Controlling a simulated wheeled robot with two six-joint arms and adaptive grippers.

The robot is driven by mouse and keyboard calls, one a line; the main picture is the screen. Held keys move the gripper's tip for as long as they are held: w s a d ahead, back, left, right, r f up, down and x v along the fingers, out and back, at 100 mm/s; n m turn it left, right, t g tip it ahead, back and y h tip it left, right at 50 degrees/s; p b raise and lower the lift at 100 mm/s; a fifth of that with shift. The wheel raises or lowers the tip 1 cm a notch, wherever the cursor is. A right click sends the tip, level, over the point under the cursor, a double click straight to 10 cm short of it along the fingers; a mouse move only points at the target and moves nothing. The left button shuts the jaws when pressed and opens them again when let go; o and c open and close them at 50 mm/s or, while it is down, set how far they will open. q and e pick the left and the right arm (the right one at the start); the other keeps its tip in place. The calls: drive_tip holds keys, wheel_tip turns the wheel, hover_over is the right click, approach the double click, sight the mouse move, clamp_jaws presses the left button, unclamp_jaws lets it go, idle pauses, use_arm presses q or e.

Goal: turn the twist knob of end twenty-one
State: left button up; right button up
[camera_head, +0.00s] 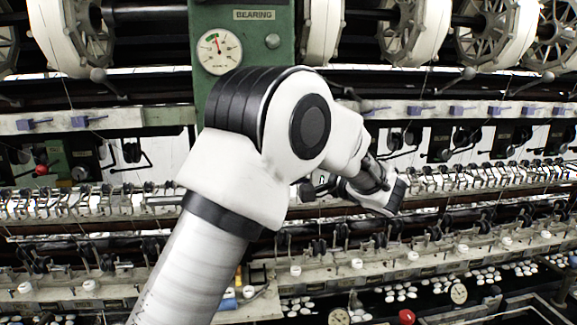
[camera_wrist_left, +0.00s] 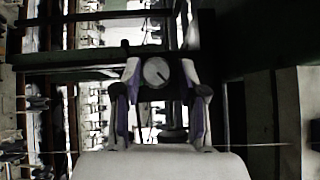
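My left arm reaches in from the lower left and crosses the middle of the head view. Its gripper is mostly hidden there behind my own wrist. In the left wrist view my left gripper (camera_wrist_left: 162,85) shows two fingers standing apart, with purple along them. A round pale disc with a dark line (camera_wrist_left: 157,72) shows between the fingertips. It may be the twist knob, but I cannot tell. Whether the fingers touch it is also unclear. No end number twenty-one is legible. My right gripper is in neither view.
A gauge (camera_head: 217,51) and a BEARING plate (camera_head: 254,15) sit on a green post. Purple pieces line a pale rail (camera_head: 440,110). White-topped knobs (camera_head: 357,263) line the lower ledge. A red knob (camera_head: 407,317) shows at the bottom. The frame is crowded around my arm.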

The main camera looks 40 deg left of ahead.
use_arm(q)
drive_tip(key=shift+o, duration=0.4)
drive_tip(key=shift+a+f, duration=0.15)
drive_tip(key=shift+a, duration=0.05)
drive_tip(key=shift+d, duration=0.1)
drive_tip(key=w+d, duration=0.1)
drive_tip(key=d, duration=1)
drive_tip(key=shift+w+d+f, duration=0.15)
drive_tip(key=shift+d+f, duration=0.15)
drive_tip(key=shift+f, duration=0.05)
